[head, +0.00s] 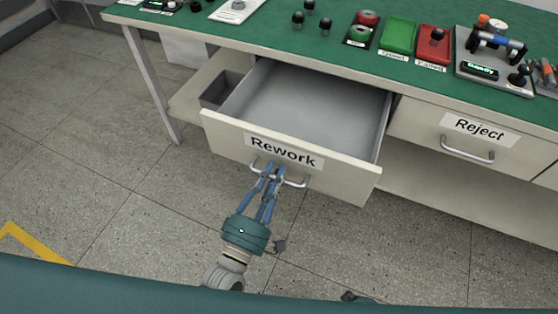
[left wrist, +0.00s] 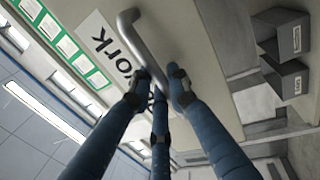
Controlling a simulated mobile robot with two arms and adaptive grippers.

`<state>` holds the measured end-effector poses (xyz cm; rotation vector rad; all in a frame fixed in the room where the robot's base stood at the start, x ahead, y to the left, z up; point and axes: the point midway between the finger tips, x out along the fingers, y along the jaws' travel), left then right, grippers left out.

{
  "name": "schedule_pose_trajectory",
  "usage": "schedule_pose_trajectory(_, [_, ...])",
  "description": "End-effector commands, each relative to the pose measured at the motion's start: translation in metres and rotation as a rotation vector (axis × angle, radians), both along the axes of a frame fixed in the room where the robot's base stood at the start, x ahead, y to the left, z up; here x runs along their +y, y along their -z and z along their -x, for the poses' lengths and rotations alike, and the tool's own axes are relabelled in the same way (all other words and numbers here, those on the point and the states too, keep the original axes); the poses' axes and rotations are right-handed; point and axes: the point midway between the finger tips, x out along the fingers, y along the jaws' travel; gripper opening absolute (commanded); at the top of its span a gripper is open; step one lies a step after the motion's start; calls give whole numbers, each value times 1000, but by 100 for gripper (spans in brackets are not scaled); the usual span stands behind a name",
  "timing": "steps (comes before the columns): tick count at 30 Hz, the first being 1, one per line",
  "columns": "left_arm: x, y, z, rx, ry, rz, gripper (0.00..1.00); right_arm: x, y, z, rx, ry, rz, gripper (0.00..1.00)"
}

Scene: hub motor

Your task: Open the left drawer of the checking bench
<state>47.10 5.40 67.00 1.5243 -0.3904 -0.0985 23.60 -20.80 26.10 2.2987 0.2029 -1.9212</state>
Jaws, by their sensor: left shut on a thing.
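The left drawer (head: 310,98) of the checking bench, labelled "Rework", is pulled out and its grey inside looks empty in the head view. My left gripper (head: 270,174) is shut on the drawer's bar handle (head: 293,182) at the drawer front. In the left wrist view the blue fingers (left wrist: 160,85) close around the handle (left wrist: 142,45), beside the label. The right drawer (head: 475,135), labelled "Reject", is closed. My right gripper is not in view.
The green bench top (head: 230,28) holds a green tray (head: 398,36), a red tray (head: 434,45), several dark knobbed parts and a grey fixture (head: 495,65). A bench leg (head: 152,85) stands left of the drawer. The floor in front is clear, with a yellow line (head: 35,245) at left.

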Motion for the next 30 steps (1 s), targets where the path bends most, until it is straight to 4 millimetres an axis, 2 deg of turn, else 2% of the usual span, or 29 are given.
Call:
schedule_pose_trajectory(13, [0, 4, 5, 6, 3, -3, 0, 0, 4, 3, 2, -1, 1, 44])
schedule_pose_trajectory(14, [0, 4, 5, 7, 3, -3, 21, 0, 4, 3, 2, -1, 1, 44])
schedule_pose_trajectory(16, [0, 4, 5, 7, 3, -3, 34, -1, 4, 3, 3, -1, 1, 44])
schedule_pose_trajectory(26, [2, 2, 6, 3, 1, -1, 34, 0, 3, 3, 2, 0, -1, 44])
schedule_pose_trajectory(30, [6, 5, 20, 6, 3, -2, 34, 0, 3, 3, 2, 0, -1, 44])
